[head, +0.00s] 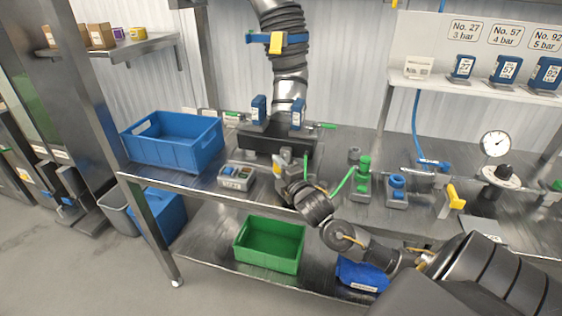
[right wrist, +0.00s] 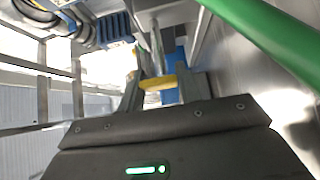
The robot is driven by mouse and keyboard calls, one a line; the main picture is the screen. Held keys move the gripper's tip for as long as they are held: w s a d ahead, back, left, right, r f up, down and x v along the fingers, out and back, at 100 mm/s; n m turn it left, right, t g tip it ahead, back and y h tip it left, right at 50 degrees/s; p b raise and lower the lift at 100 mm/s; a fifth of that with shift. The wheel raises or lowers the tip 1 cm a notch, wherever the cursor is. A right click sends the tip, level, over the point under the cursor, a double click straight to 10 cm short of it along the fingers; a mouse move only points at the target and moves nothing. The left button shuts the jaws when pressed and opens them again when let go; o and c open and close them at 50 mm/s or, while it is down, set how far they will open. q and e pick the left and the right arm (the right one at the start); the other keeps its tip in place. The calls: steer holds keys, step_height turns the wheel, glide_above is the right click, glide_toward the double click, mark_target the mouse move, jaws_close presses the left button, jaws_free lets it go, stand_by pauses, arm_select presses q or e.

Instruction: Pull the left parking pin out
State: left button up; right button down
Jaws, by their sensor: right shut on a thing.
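My right gripper (head: 281,160) is in front of the dark block (head: 262,143) at the middle of the bench. In the right wrist view its fingers (right wrist: 160,88) are shut on a small yellow piece (right wrist: 158,83). A thin metal rod (right wrist: 157,48) shows beyond the fingertips. I cannot tell whether the yellow piece belongs to the left parking pin. Green-ended pins stick out at the left (head: 231,114) and right (head: 326,126) of the dark block, which carries two blue labelled units (head: 258,109). My left gripper is not in view.
A blue crate (head: 172,140) and a grey box (head: 236,177) are left of the gripper. A green hose (head: 343,181) runs close on its right to a green fitting (head: 363,168). A green crate (head: 268,246) is on the lower shelf. A gauge (head: 495,143) stands at right.

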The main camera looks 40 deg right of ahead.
steer(key=shift+a+f, duration=0.2)
steer(key=c, duration=1.2)
jaws_free()
steer(key=shift+c, duration=0.2)
steer(key=shift+o, duration=1.4)
steer(key=shift+s+r, duration=0.15)
steer(key=shift+r, duration=0.05)
steer(key=shift+f, duration=0.1)
